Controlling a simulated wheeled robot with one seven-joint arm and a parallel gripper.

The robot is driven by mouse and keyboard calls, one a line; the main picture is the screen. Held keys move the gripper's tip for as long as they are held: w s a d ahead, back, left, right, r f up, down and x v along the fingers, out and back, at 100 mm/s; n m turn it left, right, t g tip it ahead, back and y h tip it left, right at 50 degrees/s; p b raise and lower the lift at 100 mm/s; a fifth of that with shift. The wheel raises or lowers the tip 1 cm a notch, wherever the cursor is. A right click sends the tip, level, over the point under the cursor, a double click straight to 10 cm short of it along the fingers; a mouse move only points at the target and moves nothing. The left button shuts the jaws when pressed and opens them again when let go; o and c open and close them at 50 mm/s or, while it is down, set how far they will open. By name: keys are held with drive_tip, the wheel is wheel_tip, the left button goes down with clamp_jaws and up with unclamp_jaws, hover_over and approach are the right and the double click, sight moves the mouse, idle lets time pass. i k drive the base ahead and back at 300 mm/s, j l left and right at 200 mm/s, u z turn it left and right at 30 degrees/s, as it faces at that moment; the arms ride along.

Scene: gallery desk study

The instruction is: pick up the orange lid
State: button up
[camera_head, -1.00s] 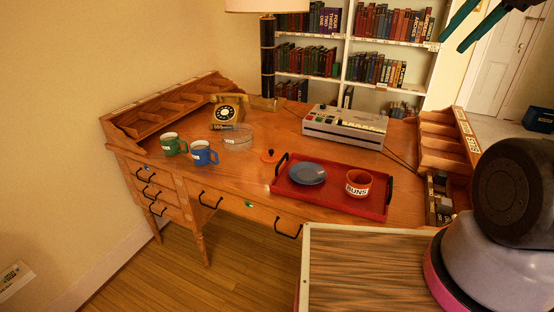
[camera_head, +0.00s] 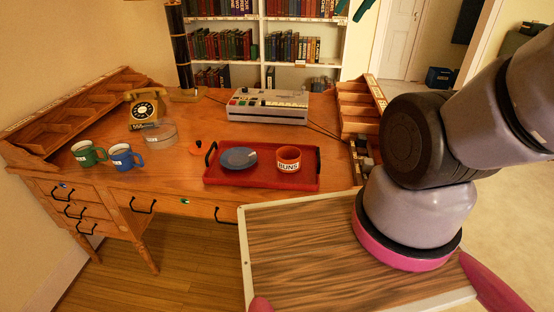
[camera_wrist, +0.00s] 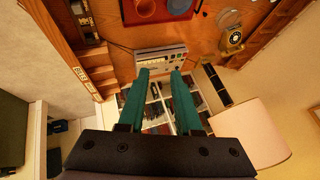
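The orange lid (camera_head: 197,147) is a small flat disc with a dark knob. It lies on the wooden desk (camera_head: 190,178), just left of the red tray's back-left corner and right of the clear glass bowl (camera_head: 161,134). In the head view my gripper shows only as teal fingers (camera_head: 352,10) at the top edge, high and far from the lid. In the wrist view the two teal fingers (camera_wrist: 160,72) stand apart with nothing held between them.
The red tray (camera_head: 232,178) holds a blue plate (camera_head: 239,157) and an orange bowl (camera_head: 289,158). Green (camera_head: 88,153) and blue (camera_head: 125,157) mugs, a yellow telephone (camera_head: 146,107), a lamp (camera_head: 180,45) and a grey machine (camera_head: 268,106) surround the lid. Desk in front is clear.

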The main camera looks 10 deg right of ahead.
sight(199, 148)
drive_tip(key=i+j+z, duration=0.2)
drive_tip(key=j, duration=0.75)
drive_tip(key=i+j+z, duration=0.2)
drive_tip(key=j, duration=0.75)
drive_tip(key=j+z, duration=0.2)
drive_tip(key=j, duration=0.75)
